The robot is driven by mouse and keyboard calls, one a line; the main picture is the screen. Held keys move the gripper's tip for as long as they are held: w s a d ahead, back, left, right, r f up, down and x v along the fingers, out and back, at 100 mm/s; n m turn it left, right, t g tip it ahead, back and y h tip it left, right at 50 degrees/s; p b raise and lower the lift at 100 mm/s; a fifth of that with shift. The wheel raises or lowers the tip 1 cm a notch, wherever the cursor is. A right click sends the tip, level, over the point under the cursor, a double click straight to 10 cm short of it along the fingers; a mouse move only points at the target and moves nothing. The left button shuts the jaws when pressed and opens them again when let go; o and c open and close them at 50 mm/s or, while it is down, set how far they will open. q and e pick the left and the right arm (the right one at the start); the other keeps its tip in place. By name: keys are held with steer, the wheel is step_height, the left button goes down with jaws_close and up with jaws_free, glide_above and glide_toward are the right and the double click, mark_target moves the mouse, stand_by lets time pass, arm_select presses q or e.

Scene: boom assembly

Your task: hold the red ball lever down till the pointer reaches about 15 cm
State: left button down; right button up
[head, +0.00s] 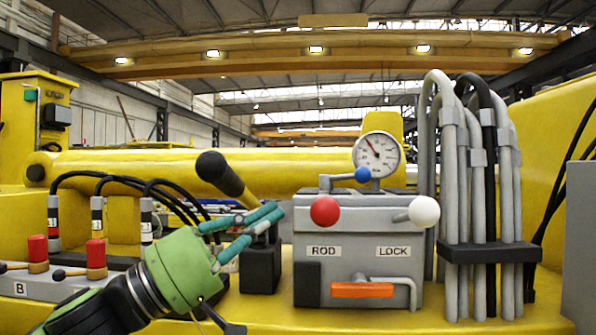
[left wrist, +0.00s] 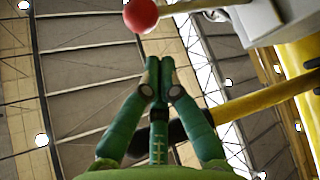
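The red ball lever (head: 324,211) sits on the front of a grey box (head: 356,235), above the label ROD; its ball also shows at the top of the left wrist view (left wrist: 140,15). My left gripper (head: 278,217) has a green palm and teal fingers. Its fingertips (left wrist: 158,75) are together with nothing seen between them. They are left of the red ball, apart from it. The round dial gauge (head: 377,153) stands on the box, its dark pointer aimed up and left; its numbers are too small to read. My right gripper is not in view.
A black-gripped yellow lever (head: 226,179) rises close behind my left fingers. A white ball lever (head: 425,211), a blue knob (head: 363,174) and an orange handle (head: 362,290) are on the box. Grey and black hoses (head: 470,190) stand to the right.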

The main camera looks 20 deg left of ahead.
mark_target(324, 213)
arm_select(q)
steer(key=p+x, duration=0.3)
steer(key=x, duration=0.2)
steer(key=shift+w+d, duration=0.15)
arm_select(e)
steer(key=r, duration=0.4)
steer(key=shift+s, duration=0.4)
